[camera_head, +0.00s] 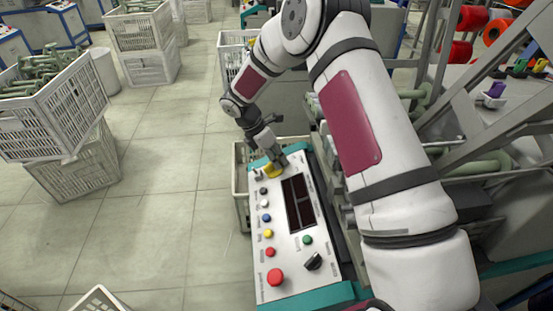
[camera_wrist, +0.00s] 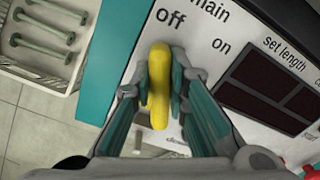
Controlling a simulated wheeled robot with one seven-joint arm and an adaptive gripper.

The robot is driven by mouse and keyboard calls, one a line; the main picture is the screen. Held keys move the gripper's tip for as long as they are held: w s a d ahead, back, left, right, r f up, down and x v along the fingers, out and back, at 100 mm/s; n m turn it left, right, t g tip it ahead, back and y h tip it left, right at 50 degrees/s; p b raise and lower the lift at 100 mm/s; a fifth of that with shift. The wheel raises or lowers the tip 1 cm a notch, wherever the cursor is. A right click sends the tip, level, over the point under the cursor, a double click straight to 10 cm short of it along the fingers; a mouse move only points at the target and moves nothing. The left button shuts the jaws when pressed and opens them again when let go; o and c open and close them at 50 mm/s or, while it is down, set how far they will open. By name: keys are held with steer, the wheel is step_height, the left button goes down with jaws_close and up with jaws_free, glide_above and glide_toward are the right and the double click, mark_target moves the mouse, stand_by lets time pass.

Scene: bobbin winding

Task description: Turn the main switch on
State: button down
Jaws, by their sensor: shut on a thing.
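The main switch is a yellow handle (camera_wrist: 158,68) on the white control panel (camera_wrist: 125,108). Its far end points towards the printed "off"; the "on" label is further right. My gripper (camera_wrist: 160,90) has one finger on each side of the handle and is shut on it. In the head view my gripper (camera_head: 272,152) reaches down to the top end of the panel (camera_head: 290,270), where the yellow switch (camera_head: 273,171) shows partly. The base of the switch is mostly hidden.
A dark display (camera_head: 299,203) lies beside the switch. Several coloured buttons run down the panel, with a large red button (camera_head: 276,277) and a black knob (camera_head: 313,262) near the lower end. A crate with bobbins (camera_wrist: 45,40) stands left of the panel. The floor there is open.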

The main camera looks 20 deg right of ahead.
steer(key=m, duration=0.2)
steer(key=s+m, duration=0.1)
steer(key=m, duration=0.2)
steer(key=shift+s+m, duration=0.1)
steer(key=shift+m, duration=0.2)
steer(key=m, duration=0.3)
steer(key=s+m+b, duration=0.1)
steer(key=m, duration=0.1)
steer(key=shift+a+m, duration=0.3)
steer(key=c, duration=1.6)
jaws_free()
steer(key=shift+o, duration=0.2)
steer(key=v, duration=1.2)
steer(key=shift+d, duration=0.1)
